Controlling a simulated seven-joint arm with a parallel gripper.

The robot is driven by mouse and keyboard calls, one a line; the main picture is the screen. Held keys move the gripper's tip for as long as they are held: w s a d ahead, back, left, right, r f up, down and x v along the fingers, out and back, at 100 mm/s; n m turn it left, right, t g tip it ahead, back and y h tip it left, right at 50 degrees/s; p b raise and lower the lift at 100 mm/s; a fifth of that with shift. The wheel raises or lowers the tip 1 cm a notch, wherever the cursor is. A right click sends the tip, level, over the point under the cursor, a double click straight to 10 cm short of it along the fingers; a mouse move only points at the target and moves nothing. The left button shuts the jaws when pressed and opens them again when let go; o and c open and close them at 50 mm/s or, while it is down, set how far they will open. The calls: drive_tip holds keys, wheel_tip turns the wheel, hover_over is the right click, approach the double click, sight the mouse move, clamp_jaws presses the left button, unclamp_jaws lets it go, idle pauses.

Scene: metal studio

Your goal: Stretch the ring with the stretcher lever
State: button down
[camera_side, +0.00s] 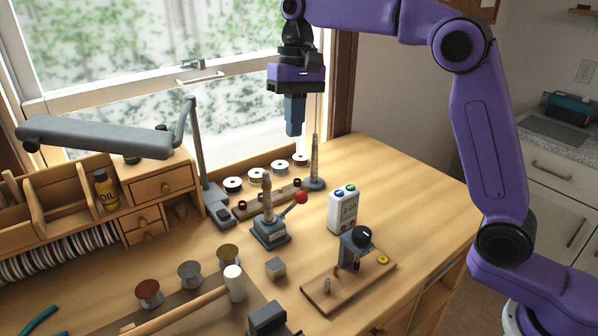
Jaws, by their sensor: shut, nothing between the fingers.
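The ring stretcher (270,232) stands on the bench, a grey block with an upright tapered post. Its lever (290,211) slants up to the right and ends in a red ball knob (301,198). I cannot make out a ring on the post at this size. My gripper (294,133) points straight down, shut and empty. It hangs in the air above the back of the bench, higher in the picture than the red knob and apart from it.
A tall tapered mandrel (315,165) stands behind the stretcher. A white box with buttons (343,211) and a wooden board with a grey fixture (350,281) are to the right. The bench's right back is clear.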

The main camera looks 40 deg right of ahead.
drive_tip(key=s+a+f, duration=0.1)
drive_tip(key=s+f, duration=0.2)
drive_tip(key=f, duration=0.6)
drive_tip(key=shift+s+a, duration=0.4)
drive_tip(key=shift+s, duration=0.1)
drive_tip(key=shift+s+f+t, duration=0.25)
drive_tip(key=shift+s+t, duration=0.1)
drive_tip(key=shift+s, duration=0.15)
drive_tip(key=shift+s+f+t, duration=0.2)
drive_tip(key=shift+s+t, duration=0.15)
drive_tip(key=shift+s, duration=0.1)
drive_tip(key=shift+s+f, duration=0.2)
drive_tip(key=shift+s, duration=0.1)
drive_tip(key=shift+s+f, duration=1.45)
drive_tip(key=shift+f, duration=0.3)
drive_tip(key=shift+s+f, duration=1.45)
drive_tip(key=shift+f, duration=0.3)
drive_tip(key=shift+r, duration=0.1)
